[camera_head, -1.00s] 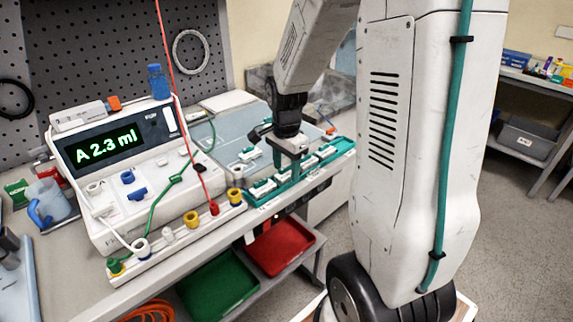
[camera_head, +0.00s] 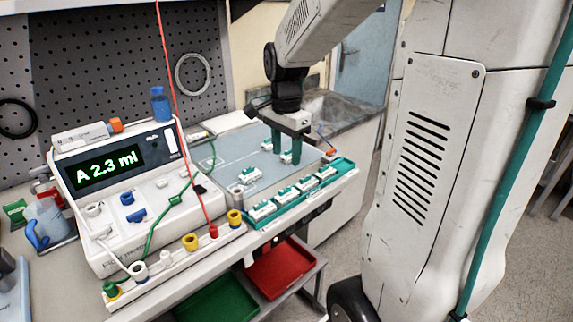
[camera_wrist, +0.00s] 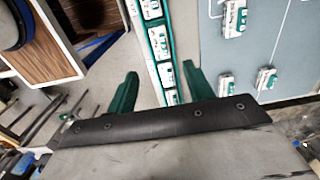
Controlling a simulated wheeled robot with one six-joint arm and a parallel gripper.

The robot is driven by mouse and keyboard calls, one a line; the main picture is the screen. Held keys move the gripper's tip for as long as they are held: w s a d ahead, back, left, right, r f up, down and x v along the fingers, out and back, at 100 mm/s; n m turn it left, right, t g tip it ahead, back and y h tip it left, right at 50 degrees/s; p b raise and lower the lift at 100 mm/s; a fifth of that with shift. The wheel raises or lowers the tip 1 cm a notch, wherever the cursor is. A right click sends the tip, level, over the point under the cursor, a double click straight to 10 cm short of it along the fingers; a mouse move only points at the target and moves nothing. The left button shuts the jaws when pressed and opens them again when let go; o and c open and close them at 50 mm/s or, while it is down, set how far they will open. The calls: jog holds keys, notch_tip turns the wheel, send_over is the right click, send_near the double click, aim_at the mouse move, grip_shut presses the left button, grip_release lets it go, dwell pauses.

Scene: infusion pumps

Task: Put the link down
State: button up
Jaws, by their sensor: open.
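Several white-and-green links (camera_head: 285,196) sit in a row in the green tray (camera_head: 341,176) along the bench's front edge. That row also shows beyond the fingers in the wrist view (camera_wrist: 158,42). One link (camera_head: 250,175) lies on the board, apart from the tray. Links also show on the board in the wrist view, one of them at the right (camera_wrist: 266,79). I cannot tell which link the task means.
The pump (camera_head: 120,185), its screen reading "A 2.3 ml", stands left of the board (camera_head: 225,148), with coloured plugs and red and green leads. A green bin (camera_head: 218,302) and a red bin (camera_head: 281,268) sit below. The middle of the board is largely clear.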

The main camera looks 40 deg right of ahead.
jog(key=s+a+r+n, duration=0.2)
jog(key=s+a+n, duration=0.5)
jog(key=s+n, duration=0.1)
jog(key=s+a+r+n+t, duration=0.1)
jog(key=s+a+r+n, duration=0.1)
jog(key=s+a+n, duration=0.5)
jog(key=s+n, duration=0.2)
jog(key=s, duration=0.2)
jog(key=shift+s+a+r+n, duration=0.25)
jog(key=shift+r+n, duration=0.05)
